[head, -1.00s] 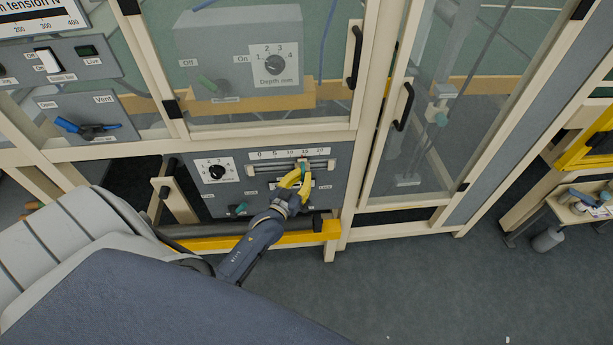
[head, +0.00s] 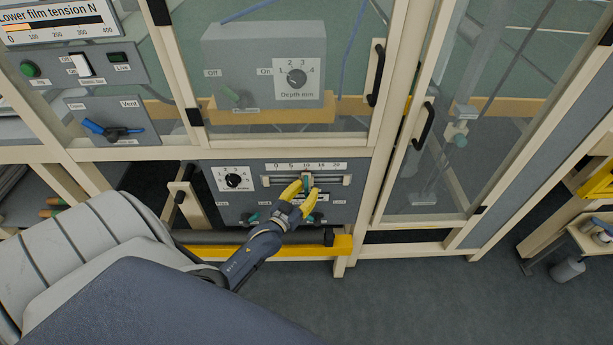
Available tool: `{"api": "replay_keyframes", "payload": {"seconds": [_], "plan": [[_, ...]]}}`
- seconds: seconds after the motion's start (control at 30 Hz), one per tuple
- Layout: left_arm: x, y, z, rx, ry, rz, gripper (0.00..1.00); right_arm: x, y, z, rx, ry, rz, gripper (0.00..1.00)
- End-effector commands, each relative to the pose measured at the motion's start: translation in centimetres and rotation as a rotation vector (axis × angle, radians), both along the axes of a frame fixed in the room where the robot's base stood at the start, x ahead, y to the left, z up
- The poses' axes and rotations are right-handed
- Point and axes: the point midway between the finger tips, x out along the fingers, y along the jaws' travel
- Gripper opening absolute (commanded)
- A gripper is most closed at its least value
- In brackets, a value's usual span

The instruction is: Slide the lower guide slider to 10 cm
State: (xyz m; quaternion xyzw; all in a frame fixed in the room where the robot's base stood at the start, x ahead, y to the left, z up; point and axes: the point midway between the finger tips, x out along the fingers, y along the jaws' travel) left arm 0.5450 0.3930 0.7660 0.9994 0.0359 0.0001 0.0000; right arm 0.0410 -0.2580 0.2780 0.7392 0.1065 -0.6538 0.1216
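The lower guide slider (head: 307,181) is a small pale and teal knob on a horizontal rail in the lower grey panel (head: 350,208). It stands at about the 10 mark of the scale (head: 306,167) above it, which runs from 0 to 20. My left gripper (head: 308,188) has yellow fingers and reaches up from below. Whether a fingertip still touches the knob is too small to tell. My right gripper is not in view.
A dial (head: 233,181) is left of the rail. Small teal switches (head: 253,218) lie below it, one partly behind my gripper. A yellow bar (head: 345,245) runs under the panel. The cabinet door with a black handle (head: 425,122) stands right.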

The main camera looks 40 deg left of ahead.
Motion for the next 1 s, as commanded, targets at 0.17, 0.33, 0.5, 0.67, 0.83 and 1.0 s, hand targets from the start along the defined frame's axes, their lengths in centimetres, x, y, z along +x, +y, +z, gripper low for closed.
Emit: {"api": "replay_keyframes", "payload": {"seconds": [0.17,0.33,0.5,0.67,0.83,1.0], "plan": [[-1.7,-0.1,-0.1,0.000,0.002,0.001,0.34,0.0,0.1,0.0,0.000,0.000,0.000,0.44],[-4.7,-0.3,-0.1,0.000,0.003,0.000,0.34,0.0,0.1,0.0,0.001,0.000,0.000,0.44],[-7.6,-0.5,-0.1,0.000,0.003,0.000,0.34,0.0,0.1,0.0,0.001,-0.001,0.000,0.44],[-9.8,-0.7,-0.1,0.000,0.003,0.000,0.34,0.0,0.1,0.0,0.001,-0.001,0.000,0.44],[-11.2,-0.8,-0.1,0.000,0.002,0.000,0.34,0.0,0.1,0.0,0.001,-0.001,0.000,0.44],[-11.8,-0.8,0.0,0.000,0.001,0.001,0.34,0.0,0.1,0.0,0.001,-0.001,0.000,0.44]]}}
